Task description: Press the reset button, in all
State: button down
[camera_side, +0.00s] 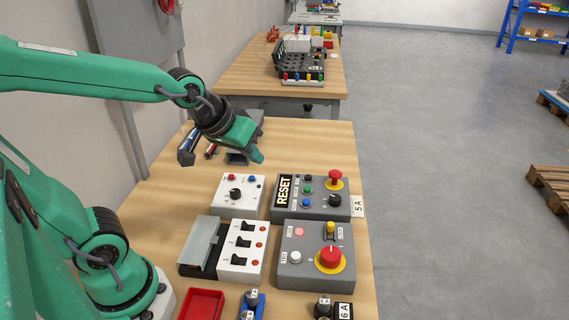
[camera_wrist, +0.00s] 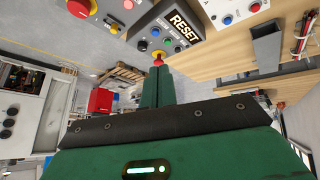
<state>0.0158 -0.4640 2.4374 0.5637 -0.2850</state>
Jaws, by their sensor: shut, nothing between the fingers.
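A grey control box (camera_side: 320,212) with a RESET label (camera_side: 284,190) stands on the wooden bench. It carries a column of small black, green (camera_side: 307,190) and blue (camera_side: 306,203) buttons, a red mushroom button (camera_side: 335,176) on a yellow base, and a black knob (camera_side: 335,201). Which button the label belongs to is not clear. My gripper (camera_side: 258,157) is shut and empty, above the bench, behind and left of this box, touching nothing visible. In the wrist view, the RESET label (camera_wrist: 181,24) shows beyond my fingers (camera_wrist: 158,78), whose tips overlap the red mushroom button (camera_wrist: 158,57) in the picture.
A white box (camera_side: 236,205) with a black knob stands left of the RESET box. In front are a three-switch box (camera_side: 241,258) and a grey box (camera_side: 295,275) with a large red button (camera_side: 330,257). A red tray (camera_side: 202,304) is at the front.

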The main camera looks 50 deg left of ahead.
aim_at(306, 203)
jog(key=w+f+n+t, duration=0.1)
jog(key=w+f+n, duration=0.1)
jog(key=w, duration=0.4)
jog(key=w+d+f+n+t, duration=0.1)
jog(key=w+f+n, duration=0.2)
jog(key=w, duration=0.4)
jog(key=shift+d+f, duration=0.25)
jog(key=shift+f, duration=0.55)
jog(key=shift+f, duration=0.15)
jog(key=shift+f, duration=4.2)
jog(key=shift+f, duration=0.95)
jog(key=shift+r, duration=0.95)
